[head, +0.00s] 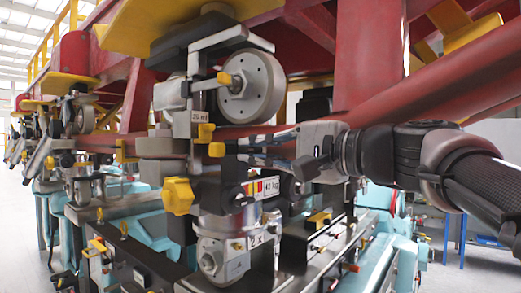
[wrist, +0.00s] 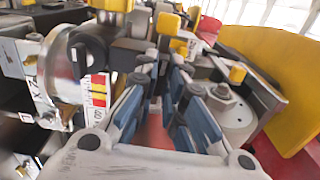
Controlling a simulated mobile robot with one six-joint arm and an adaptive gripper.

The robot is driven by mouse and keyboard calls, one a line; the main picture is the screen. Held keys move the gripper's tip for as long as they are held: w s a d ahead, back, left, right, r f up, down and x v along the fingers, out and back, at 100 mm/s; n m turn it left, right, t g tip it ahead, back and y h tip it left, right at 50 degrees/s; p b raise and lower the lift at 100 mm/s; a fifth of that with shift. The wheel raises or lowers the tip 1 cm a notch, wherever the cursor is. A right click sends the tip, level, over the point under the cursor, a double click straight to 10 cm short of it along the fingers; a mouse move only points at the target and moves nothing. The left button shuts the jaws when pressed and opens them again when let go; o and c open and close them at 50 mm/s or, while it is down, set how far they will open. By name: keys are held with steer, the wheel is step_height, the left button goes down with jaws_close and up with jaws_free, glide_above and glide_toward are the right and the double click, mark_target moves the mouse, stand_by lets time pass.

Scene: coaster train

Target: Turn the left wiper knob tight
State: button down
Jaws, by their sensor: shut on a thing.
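My gripper (head: 238,149) reaches in from the right in the head view, its fingers closed around a small yellow knob (head: 217,150) on the grey bogie assembly. A second yellow knob (head: 205,131) sits just above and to the left of it. In the wrist view my gripper's blue-padded fingers (wrist: 165,62) converge toward yellow parts (wrist: 168,23) straight ahead. The fingertips partly hide the held knob, so its turn and seating cannot be told.
A large yellow knob (head: 178,195) stands at lower left of my gripper. A grey wheel (head: 252,88) is above it, under the red beam (head: 390,85). A striped label (head: 262,187) and a metal cylinder (head: 225,225) are below. The surroundings are tight.

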steer(key=c, duration=1.7)
jaws_free()
steer(key=v, duration=0.7)
steer(key=shift+s+d, duration=0.15)
steer(key=shift+d, duration=0.05)
steer(key=s+a+f+n+g+h+b, duration=0.1)
steer(key=s+f+h+b, duration=0.15)
steer(key=f, duration=0.75)
steer(key=s+f+g+h+b, duration=0.1)
steer(key=s+f+h+b, duration=0.15)
steer(key=f, duration=0.75)
steer(key=s+a+f+n+g+h+b, duration=0.15)
steer(key=f+b, duration=0.25)
steer(key=f, duration=0.7)
steer(key=s+d+f+n+g+h+b, duration=0.1)
steer(key=s+f, duration=0.4)
steer(key=f, duration=0.5)
steer(key=s+d+f+n+h+b, duration=0.2)
steer(key=s+d+f+h+b, duration=0.2)
steer(key=f, duration=0.6)
steer(key=s+d+f+n+g+h+b, duration=0.1)
steer(key=s+d+f+b, duration=0.3)
steer(key=f, duration=0.6)
steer(key=shift+s+d+f+n+g+h, duration=0.2)
steer(key=shift+s+d+n+h, duration=0.2)
steer(key=shift+s+d+h, duration=0.05)
steer(key=shift+s+d+f+n+g+h, duration=0.15)
steer(key=shift+s+d+f+n+h, duration=0.05)
steer(key=shift+s+d+n+h, duration=0.25)
